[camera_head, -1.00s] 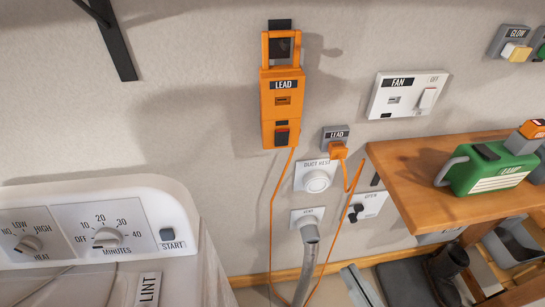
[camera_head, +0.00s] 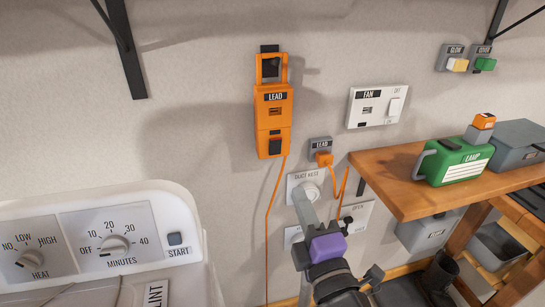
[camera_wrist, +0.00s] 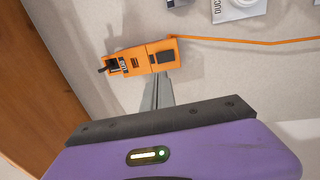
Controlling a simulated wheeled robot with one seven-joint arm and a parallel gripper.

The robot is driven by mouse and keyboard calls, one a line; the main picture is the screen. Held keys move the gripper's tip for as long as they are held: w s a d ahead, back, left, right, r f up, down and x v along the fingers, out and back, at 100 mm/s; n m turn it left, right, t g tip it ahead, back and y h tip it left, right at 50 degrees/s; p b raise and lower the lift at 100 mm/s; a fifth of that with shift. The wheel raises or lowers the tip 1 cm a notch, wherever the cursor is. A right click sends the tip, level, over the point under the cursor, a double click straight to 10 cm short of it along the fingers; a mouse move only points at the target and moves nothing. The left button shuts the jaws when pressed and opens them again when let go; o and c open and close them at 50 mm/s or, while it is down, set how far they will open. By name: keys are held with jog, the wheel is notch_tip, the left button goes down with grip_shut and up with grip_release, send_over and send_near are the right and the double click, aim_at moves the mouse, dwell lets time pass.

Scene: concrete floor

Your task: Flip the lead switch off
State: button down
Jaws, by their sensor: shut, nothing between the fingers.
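The orange lead box (camera_head: 273,118), marked LEAD, hangs on the wall in the head view. Its rocker switch (camera_head: 275,146) is near its lower end and looks black; I cannot read its position for sure. The box also shows in the wrist view (camera_wrist: 139,60), turned sideways, with the dark rocker (camera_wrist: 165,57) at its right end. My gripper (camera_head: 299,192), with a purple body, is below and right of the box in the head view. Its grey fingers are shut and empty. In the wrist view the fingertips (camera_wrist: 162,76) point at the rocker end; their distance from it is unclear.
An orange cord runs down from the box. A grey LEAD socket (camera_head: 320,148) with an orange plug and a round duct vent outlet (camera_head: 306,187) are close to my fingers. The fan switch (camera_head: 378,105) and wooden shelf (camera_head: 400,190) are right; the dryer (camera_head: 190,210) is lower left.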

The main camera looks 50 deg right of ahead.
jog(key=shift+w, duration=0.1)
dwell(0.3)
jog(key=p, duration=0.3)
send_near(277, 143)
jog(key=x, duration=0.5)
jog(key=shift+w+d+r, duration=0.15)
jog(key=shift+d, duration=0.05)
jog(key=shift+w+d, duration=0.35)
jog(key=shift+w, duration=0.2)
